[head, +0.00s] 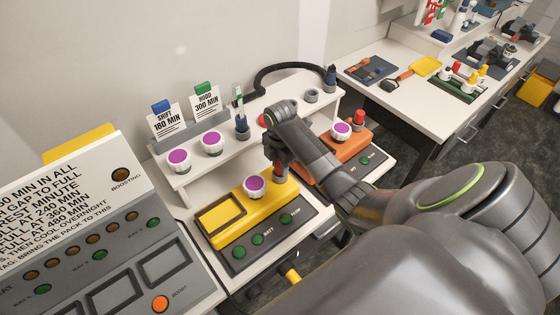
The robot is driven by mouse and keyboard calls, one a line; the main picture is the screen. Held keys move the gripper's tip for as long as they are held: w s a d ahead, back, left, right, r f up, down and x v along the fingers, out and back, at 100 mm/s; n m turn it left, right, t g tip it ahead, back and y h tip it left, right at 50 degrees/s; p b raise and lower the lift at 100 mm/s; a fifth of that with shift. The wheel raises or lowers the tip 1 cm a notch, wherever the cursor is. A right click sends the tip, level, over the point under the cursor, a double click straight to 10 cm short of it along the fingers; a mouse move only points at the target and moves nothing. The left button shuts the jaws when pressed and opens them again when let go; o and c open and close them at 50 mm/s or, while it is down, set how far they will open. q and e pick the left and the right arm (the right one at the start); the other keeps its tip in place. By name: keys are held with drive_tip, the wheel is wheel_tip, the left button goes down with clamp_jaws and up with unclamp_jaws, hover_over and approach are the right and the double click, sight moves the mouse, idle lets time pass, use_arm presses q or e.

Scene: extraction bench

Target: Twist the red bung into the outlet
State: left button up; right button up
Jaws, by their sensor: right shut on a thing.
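My right gripper (279,160) reaches down over the right end of a yellow unit (236,231) and is shut on a small dark reddish piece (281,171), which looks like the red bung. The piece is upright at the unit's top, beside a white jar with a purple top (254,187). The fingers cover most of it. The outlet is hidden under it, and I cannot tell how deep the piece sits. Another red cap (359,117) stands on an orange unit (349,143) to the right. My left gripper is not in view.
A control panel (80,230) fills the left front. My right arm covers the right front. A side bench (400,95) carries tools.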

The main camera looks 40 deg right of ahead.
drive_tip(key=m, duration=0.3)
drive_tip(key=shift+m, duration=0.4)
drive_tip(key=m, duration=0.4)
drive_tip(key=o, duration=1.1)
drive_tip(key=shift+m, duration=0.4)
drive_tip(key=n, duration=0.8)
drive_tip(key=shift+n, duration=0.3)
drive_tip(key=shift+c, duration=0.2)
